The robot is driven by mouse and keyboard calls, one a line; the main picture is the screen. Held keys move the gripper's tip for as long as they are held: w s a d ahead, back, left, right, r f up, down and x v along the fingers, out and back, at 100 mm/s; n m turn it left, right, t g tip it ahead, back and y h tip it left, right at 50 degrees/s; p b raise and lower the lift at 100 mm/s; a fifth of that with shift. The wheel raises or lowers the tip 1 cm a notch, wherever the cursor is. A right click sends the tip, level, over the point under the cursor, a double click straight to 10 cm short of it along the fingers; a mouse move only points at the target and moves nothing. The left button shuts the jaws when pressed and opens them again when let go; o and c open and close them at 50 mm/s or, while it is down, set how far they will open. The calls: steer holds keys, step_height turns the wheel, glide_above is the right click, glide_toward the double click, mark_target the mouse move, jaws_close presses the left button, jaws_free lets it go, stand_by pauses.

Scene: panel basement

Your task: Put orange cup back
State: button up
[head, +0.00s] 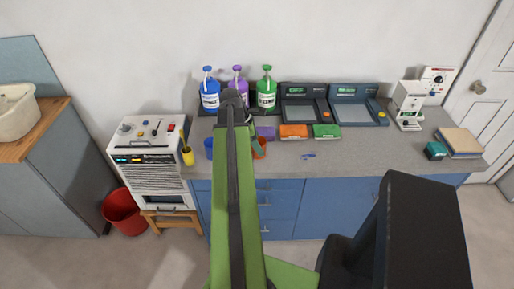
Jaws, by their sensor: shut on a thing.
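The orange cup (260,149) shows just right of my raised green arm, over the grey counter (350,155). My gripper (257,146) is at the cup, shut on it. The arm hides part of the cup and most of the gripper. I cannot tell whether the cup touches the counter. A blue cup (209,148) stands left of my arm, and a yellow cup (188,157) is further left, by the white machine.
Blue, purple and green pump bottles (266,92) stand at the back. Purple, orange (293,131) and green boxes lie before two dark trays (300,108). A small blue item (309,156) lies on the counter.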

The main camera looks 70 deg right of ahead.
steer(key=shift+w+a+r, duration=0.1)
steer(key=shift+w, duration=0.05)
steer(key=shift+f, duration=0.2)
steer(key=o, duration=1.6)
steer(key=shift+r+p, duration=0.4)
steer(key=shift+r, duration=0.1)
steer(key=p+v, duration=1)
steer(key=v, duration=0.1)
steer(key=shift+w, duration=0.2)
steer(key=shift+a+r, duration=0.15)
